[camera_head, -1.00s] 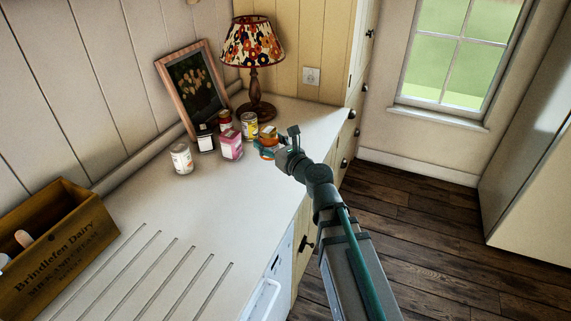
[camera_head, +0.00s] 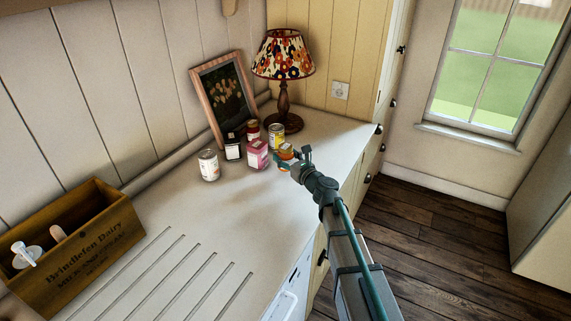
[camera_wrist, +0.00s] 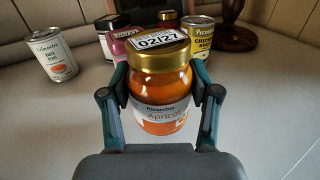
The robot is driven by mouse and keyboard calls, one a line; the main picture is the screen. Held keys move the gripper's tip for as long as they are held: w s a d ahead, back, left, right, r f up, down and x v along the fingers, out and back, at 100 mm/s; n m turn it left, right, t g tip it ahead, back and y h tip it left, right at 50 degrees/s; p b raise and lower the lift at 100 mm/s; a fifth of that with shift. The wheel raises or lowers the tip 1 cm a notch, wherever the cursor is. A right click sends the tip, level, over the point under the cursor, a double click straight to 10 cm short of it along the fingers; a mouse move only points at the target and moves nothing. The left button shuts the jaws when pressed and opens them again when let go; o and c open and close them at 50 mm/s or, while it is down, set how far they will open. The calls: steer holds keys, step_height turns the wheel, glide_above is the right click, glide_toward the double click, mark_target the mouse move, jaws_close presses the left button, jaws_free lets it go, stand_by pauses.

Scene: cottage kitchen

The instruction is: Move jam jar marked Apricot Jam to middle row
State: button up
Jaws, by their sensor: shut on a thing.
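The apricot jam jar (camera_wrist: 160,88) has orange contents, a gold lid with a white "02/27" label, and a front label reading "Apricot". It is upright in the wrist view. My gripper (camera_wrist: 160,105) is shut on it, one finger on each side. In the head view the jar (camera_head: 286,151) shows as a small orange shape at my gripper (camera_head: 291,158), at the right of a group of jars and cans on the counter. I cannot tell whether its base touches the counter. No shelf or marked row is clear in view.
Near the jar stand a pink container (camera_head: 258,154), a yellow can (camera_head: 276,136), a red-lidded jar (camera_head: 253,130), a dark jar (camera_head: 233,147) and a white can (camera_head: 208,165). A lamp (camera_head: 282,95) and picture frame (camera_head: 222,98) stand behind. A wooden crate (camera_head: 95,260) is left. The front counter is clear.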

steer(key=shift+w+a+f, duration=0.1)
steer(key=shift+w+f, duration=0.1)
steer(key=shift+w, duration=0.05)
steer(key=f, duration=0.1)
steer(key=f+p, duration=0.1)
steer(key=shift+w+f, duration=0.2)
steer(key=shift+f, duration=0.55)
steer(key=shift+s, duration=0.1)
steer(key=shift+f, duration=0.2)
steer(key=o, duration=1.5)
steer(key=shift+c, duration=0.2)
steer(key=shift+r, duration=0.1)
